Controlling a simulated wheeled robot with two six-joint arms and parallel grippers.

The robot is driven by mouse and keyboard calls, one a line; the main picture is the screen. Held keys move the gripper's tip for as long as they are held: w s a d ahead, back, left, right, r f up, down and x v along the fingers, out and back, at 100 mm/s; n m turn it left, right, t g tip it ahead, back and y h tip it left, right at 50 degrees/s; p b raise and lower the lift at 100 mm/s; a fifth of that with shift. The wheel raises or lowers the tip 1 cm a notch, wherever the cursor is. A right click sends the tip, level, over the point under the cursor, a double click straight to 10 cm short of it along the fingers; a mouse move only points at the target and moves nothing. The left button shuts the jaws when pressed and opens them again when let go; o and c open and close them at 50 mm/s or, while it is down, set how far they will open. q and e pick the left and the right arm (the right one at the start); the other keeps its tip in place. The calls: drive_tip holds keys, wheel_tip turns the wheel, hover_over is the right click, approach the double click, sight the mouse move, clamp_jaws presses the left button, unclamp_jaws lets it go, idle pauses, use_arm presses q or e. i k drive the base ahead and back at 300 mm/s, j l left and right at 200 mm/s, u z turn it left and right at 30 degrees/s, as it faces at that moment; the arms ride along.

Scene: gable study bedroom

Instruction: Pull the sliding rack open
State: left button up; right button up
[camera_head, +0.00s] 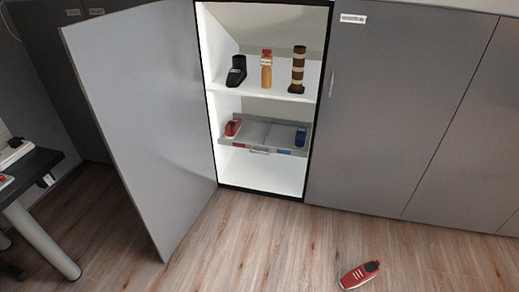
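The sliding rack (262,132) is a grey shallow tray low in an open white cabinet. A small handle (260,151) sits at the middle of its front edge. A red shoe (233,128) lies at its left end and a blue shoe (300,137) at its right end. Red and blue marks show along the front edge. How far the rack is drawn out is hard to tell. Neither of my grippers is in view.
The grey cabinet door (140,110) stands open to the left. A shelf (275,88) above the rack holds a black boot, an orange bottle-like item and a striped brown boot. A red shoe (359,275) lies on the floor at front right. A dark desk (28,170) stands left.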

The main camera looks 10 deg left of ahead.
sight(269, 135)
drive_tip(key=i+j, duration=0.1)
drive_tip(key=i, duration=0.3)
drive_tip(key=i+j, duration=0.1)
drive_tip(key=i, duration=0.35)
